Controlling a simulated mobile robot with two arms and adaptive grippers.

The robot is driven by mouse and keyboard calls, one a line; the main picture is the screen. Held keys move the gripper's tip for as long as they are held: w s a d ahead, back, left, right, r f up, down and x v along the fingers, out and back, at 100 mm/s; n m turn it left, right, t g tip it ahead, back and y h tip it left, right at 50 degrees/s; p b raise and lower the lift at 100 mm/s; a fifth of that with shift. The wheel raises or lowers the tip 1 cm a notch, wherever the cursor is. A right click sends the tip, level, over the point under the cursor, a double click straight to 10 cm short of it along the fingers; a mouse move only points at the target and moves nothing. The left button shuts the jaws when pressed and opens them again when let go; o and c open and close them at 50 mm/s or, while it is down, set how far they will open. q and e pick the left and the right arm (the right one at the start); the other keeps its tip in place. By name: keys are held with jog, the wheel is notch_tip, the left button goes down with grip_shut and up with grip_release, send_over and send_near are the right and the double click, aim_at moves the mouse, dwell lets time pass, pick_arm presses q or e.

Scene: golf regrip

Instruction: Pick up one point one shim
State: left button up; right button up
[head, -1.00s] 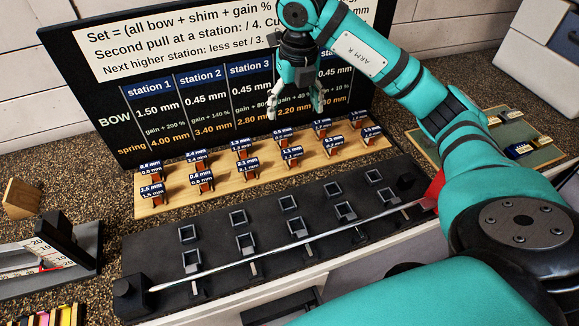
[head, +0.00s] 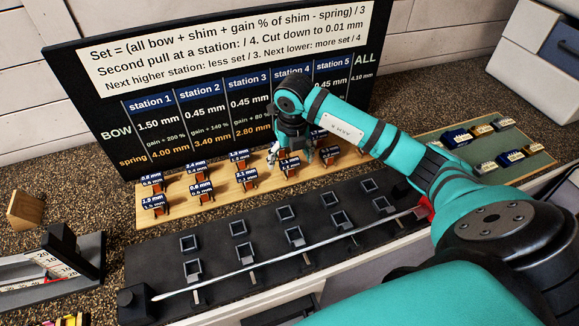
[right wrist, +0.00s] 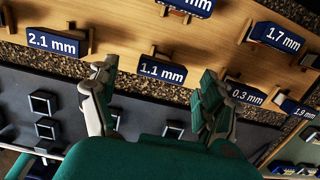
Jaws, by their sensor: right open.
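The 1.1 mm shim, with a blue label, stands in the front row of the wooden board (head: 226,187). Its label (right wrist: 162,71) is clear in the right wrist view; in the head view the label (head: 289,163) shows small below my right gripper. My right gripper (head: 291,155) is open and empty, above the board at this shim. In the right wrist view its fingers (right wrist: 158,78) are spread to either side of the label. I cannot tell whether they touch it. My left gripper is not in view.
The 2.1 mm shim (right wrist: 56,42) and the 0.3 mm shim (right wrist: 246,96) stand close on either side. A black fixture (head: 150,250) with square sockets and a long rod (head: 375,229) lies in front. A sign board (head: 75,110) rises behind.

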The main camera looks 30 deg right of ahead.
aim_at(290, 161)
jog(key=shift+w+d+f+p, duration=0.15)
jog(key=shift+f+p, duration=0.1)
jog(key=shift+f, duration=0.7)
jog(key=shift+w+f+p, duration=0.1)
jog(key=shift+f+p, duration=0.15)
jog(key=shift+f, duration=0.65)
jog(key=c, duration=1.3)
jog(key=shift+o, duration=0.2)
jog(key=shift+r, duration=0.1)
